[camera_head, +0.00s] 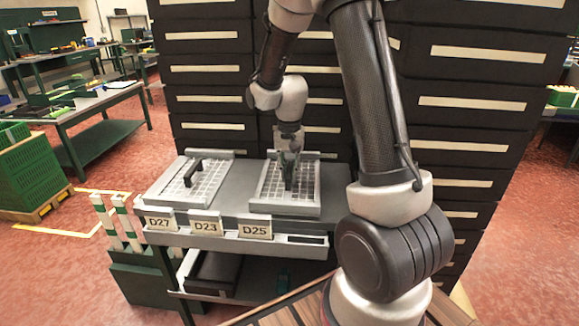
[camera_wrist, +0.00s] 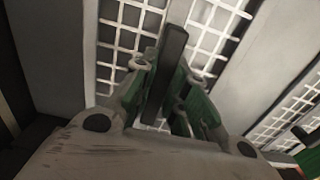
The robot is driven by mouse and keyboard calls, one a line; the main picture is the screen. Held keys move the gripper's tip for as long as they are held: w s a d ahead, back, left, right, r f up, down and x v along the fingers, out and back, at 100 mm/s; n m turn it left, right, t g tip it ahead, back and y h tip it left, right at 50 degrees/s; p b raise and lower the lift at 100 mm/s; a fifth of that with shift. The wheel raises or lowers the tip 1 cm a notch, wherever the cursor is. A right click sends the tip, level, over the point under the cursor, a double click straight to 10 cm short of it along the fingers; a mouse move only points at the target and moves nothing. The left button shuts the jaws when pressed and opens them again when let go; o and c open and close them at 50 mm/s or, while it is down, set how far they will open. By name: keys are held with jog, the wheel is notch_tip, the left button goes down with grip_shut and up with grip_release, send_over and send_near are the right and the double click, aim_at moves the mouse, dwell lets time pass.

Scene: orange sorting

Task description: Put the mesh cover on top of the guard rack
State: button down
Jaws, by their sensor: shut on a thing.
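My gripper (camera_head: 290,165) is over the right white grid panel on the grey cart. In the wrist view its green fingers (camera_wrist: 170,95) are shut on the dark upright handle (camera_wrist: 166,70) of the mesh cover (camera_wrist: 130,35). The mesh cover (camera_head: 270,190) is a white grid in a pale frame and appears level. I cannot tell whether it rests on something or is slightly raised. A second white grid panel (camera_head: 180,198) with a dark handle (camera_head: 192,176) lies at the cart's left. Neither panel clearly shows which part is the guard rack.
The grey cart top (camera_head: 232,190) has a bare strip between the two panels. Labels D27, D23 and D25 (camera_head: 254,227) line its front edge. A wall of black drawers (camera_head: 210,98) stands right behind. Green-and-white posts (camera_head: 125,220) stand at the cart's left.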

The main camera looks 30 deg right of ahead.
jog(key=shift+f, duration=0.2)
jog(key=c, duration=1.3)
grip_release()
jog(key=shift+c, duration=0.2)
notch_tip(320, 180, up, 12)
jog(key=shift+r, duration=0.15)
notch_tip(320, 180, up, 8)
